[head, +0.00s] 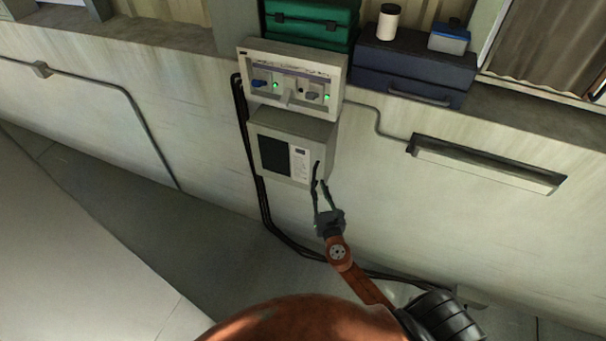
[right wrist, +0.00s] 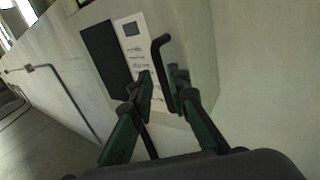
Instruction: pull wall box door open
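The wall box (head: 322,138) is a grey box low on the wall. Its door (head: 273,178) has a dark window and a white label, and looks closed. The door's black bar handle (head: 316,170) is at the right side of its front; it also shows in the right wrist view (right wrist: 158,52). My right gripper (head: 320,187) is at the handle, its fingers pointing at the door. In the right wrist view the fingers (right wrist: 163,82) stand apart with the handle's lower part between them. Whether either finger touches it is unclear. My left gripper is not in view.
A control panel (head: 258,53) with green lights is just above the box. Black cables (head: 256,170) run down its left side. A green case (head: 308,17) and a dark blue case (head: 408,68) stand on the ledge. A long wall bracket (head: 485,167) is to the right.

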